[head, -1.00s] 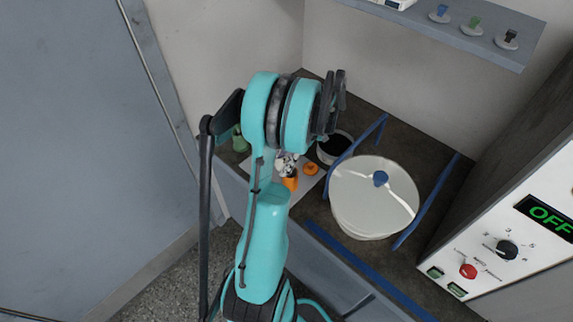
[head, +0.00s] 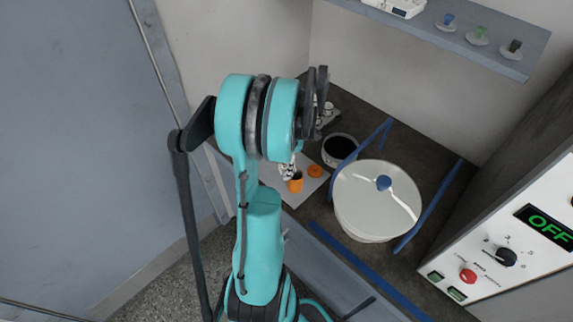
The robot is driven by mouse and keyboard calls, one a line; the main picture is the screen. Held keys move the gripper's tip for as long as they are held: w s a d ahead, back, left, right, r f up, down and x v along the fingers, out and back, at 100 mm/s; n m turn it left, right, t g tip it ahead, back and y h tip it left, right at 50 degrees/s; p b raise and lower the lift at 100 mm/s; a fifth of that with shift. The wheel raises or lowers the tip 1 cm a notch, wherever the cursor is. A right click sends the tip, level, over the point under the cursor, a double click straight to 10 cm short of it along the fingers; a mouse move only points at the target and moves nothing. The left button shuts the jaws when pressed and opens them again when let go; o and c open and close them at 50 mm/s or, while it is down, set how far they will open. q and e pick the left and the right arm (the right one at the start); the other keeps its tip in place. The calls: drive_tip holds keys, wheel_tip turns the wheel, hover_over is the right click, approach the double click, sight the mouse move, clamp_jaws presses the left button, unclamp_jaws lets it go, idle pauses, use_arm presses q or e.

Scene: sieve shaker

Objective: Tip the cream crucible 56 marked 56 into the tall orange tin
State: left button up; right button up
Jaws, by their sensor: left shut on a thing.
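The orange tin (head: 296,184) stands on a pale sheet, with its dark open mouth up. My right gripper is not in view.
A dark-filled pot (head: 340,149) and a large pale bowl (head: 365,212) with a blue-knobbed piece stand to the right. Blue strips (head: 432,205) flank the bowl. A control panel (head: 515,240) reading OFF is at right, and a shelf (head: 490,48) is above.

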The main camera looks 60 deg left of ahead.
use_arm(q)
drive_tip(key=shift+w+f, duration=0.1)
drive_tip(key=shift+w, duration=0.1)
drive_tip(key=shift+s+a+t, duration=0.15)
drive_tip(key=shift+s+t, duration=0.15)
drive_tip(key=shift+t, duration=0.6)
drive_tip(key=shift+s+t+h, duration=0.2)
drive_tip(key=shift+t+h, duration=0.1)
drive_tip(key=shift+t, duration=0.9)
drive_tip(key=shift+w, duration=0.2)
drive_tip(key=t+b, duration=0.2)
drive_tip(key=t+h+b, duration=0.1)
drive_tip(key=shift+s+f, duration=0.2)
drive_tip(key=shift+s, duration=0.05)
drive_tip(key=shift+r+t+h+b, duration=0.2)
drive_tip(key=shift+t+h+b, duration=0.1)
drive_tip(key=shift+t+b, duration=0.35)
drive_tip(key=shift+w+r, duration=0.15)
